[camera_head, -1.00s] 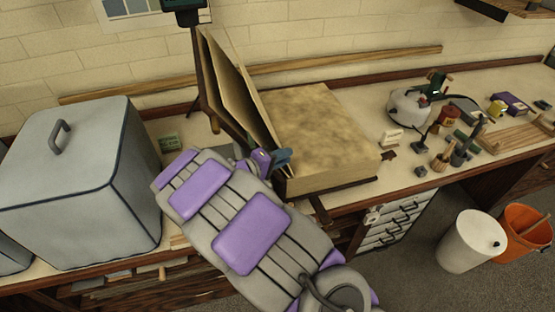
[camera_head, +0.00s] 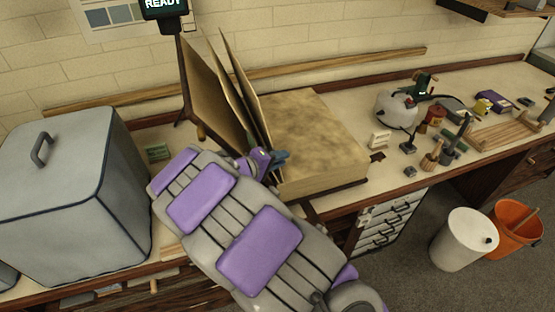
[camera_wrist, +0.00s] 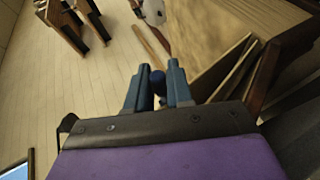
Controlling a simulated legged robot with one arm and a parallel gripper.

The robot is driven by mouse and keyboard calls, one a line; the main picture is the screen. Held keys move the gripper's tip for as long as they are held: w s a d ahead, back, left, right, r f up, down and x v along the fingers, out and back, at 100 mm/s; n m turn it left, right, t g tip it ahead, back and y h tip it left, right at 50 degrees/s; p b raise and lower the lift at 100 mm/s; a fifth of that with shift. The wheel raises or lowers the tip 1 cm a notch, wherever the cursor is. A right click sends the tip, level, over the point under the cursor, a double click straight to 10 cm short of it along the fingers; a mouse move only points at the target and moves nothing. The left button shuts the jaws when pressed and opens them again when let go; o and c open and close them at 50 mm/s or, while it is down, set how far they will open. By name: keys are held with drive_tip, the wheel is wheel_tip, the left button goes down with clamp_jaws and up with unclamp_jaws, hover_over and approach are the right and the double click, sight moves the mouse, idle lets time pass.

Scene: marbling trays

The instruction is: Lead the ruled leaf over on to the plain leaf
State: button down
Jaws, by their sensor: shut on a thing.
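A large open book lies on the bench. Its thick block at right (camera_head: 315,125) shows a mottled tan face, and its cover (camera_head: 205,90) leans up at left. Two thin leaves (camera_head: 240,85) stand steeply between them, fanned apart at the top. I cannot make out ruling on either, so I cannot tell which is the ruled one. My gripper (camera_head: 277,160) is at the near lower edge of the leaves, beside the block. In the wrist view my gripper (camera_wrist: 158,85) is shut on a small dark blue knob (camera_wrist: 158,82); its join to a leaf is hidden.
A grey covered box (camera_head: 65,200) stands at left on the bench. A white kettle-like pot (camera_head: 395,108), small tools and a wooden rack (camera_head: 505,132) are at right. A white bin (camera_head: 463,240) and orange bucket (camera_head: 515,228) stand on the floor.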

drive_tip(key=shift+s+f, duration=0.15)
drive_tip(key=shift+f, duration=0.15)
drive_tip(key=c, duration=1.1)
unclamp_jaws()
drive_tip(key=shift+w, duration=0.2)
drive_tip(key=shift+r, duration=0.25)
